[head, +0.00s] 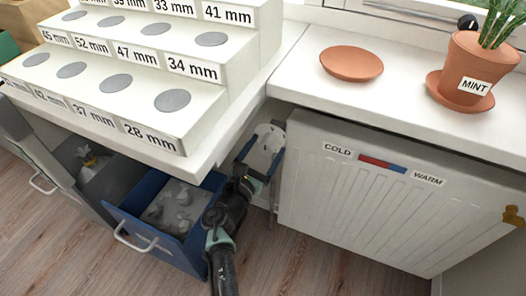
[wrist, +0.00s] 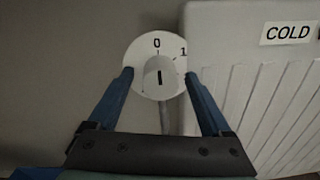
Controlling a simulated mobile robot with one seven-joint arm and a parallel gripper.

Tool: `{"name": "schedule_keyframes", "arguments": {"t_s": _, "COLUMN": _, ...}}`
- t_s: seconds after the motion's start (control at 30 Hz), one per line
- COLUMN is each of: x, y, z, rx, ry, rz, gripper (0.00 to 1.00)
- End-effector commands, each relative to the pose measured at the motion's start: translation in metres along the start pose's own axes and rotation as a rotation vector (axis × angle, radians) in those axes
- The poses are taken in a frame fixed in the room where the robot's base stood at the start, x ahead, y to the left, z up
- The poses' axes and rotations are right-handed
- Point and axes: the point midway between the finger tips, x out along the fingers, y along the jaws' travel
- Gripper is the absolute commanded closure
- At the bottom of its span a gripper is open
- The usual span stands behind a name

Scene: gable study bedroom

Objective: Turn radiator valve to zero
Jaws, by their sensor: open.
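The radiator valve shows in the wrist view as a round white dial plate with a pale grey knob (wrist: 159,78) at its middle. The dial has a "0" at the top and a "1" at the upper right. The knob's short black mark stands upright, roughly in line with the "0". My gripper (wrist: 159,74) is open, one blue fingertip on each side of the dial; I cannot tell whether either touches it.
A COLD–WARM label (head: 382,164) is on the radiator. Above it, a white sill (head: 405,95) holds a terracotta saucer (head: 351,64) and a mint pot (head: 474,68). A stepped size rack (head: 150,108) stands at left. An open blue drawer (head: 207,245) is below, near my arm.

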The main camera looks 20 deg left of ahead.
Motion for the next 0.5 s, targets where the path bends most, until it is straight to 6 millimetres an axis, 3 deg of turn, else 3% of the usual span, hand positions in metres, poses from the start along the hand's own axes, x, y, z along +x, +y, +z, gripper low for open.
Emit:
{"name": "schedule_keyframes", "arguments": {"t_s": 0.17, "x": -0.013, "y": 0.000, "z": 0.001, "rx": 0.000, "ry": 0.001, "rz": 0.000, "gripper": 0.17}}
{"name": "schedule_keyframes", "arguments": {"t_s": 0.5, "x": -0.082, "y": 0.000, "z": 0.002, "rx": 0.001, "ry": 0.004, "rz": 0.000, "gripper": 0.17}}
